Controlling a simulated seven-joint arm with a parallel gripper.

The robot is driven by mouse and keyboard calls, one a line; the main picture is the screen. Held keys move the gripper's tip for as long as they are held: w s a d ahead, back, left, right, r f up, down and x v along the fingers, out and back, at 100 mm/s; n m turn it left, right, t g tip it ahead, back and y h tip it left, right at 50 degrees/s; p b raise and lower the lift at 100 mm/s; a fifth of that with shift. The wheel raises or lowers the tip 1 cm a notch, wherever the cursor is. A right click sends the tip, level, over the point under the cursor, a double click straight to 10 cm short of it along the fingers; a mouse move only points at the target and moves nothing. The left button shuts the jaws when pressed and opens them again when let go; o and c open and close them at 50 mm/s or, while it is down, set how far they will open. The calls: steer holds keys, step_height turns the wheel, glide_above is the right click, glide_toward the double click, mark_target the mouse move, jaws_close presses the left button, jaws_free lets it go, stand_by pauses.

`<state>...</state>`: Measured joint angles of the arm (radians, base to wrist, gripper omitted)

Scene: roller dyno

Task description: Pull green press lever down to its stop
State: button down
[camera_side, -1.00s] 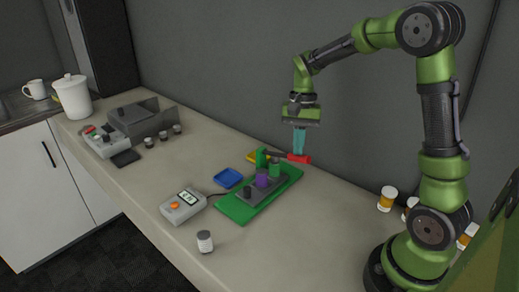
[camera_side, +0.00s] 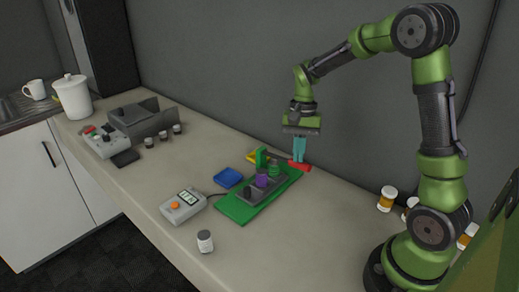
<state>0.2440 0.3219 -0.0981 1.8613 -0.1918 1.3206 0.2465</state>
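The green press (camera_side: 261,157) stands on a green base plate (camera_side: 236,209) on the counter. Its dark lever arm ends in a red handle (camera_side: 301,166) at the right, tilted slightly downward. My gripper (camera_side: 299,160) points straight down, with its teal fingers at the red handle. The fingertips overlap the handle in the picture; whether they touch it or sit beside it I cannot tell. The finger gap is too small to read. A purple piece (camera_side: 262,179) and a green cylindrical part (camera_side: 274,169) sit by the press on a dark fixture.
A grey meter (camera_side: 183,206) and a small bottle (camera_side: 205,241) are in front. Orange-and-white bottles (camera_side: 387,198) stand near my base.

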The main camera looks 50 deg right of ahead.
steer(key=shift+s+f, duration=0.1)
steer(key=shift+f, duration=0.8)
stand_by(0.4)
step_height(320, 180, up, 10)
steer(key=shift+r, duration=0.15)
stand_by(0.9)
steer(key=s+a+r+n+t, duration=0.4)
steer(key=s+a+n+t, duration=0.4)
steer(key=s+a, duration=0.3)
steer(key=shift+s+a, duration=0.25)
steer(key=shift+a, duration=0.5)
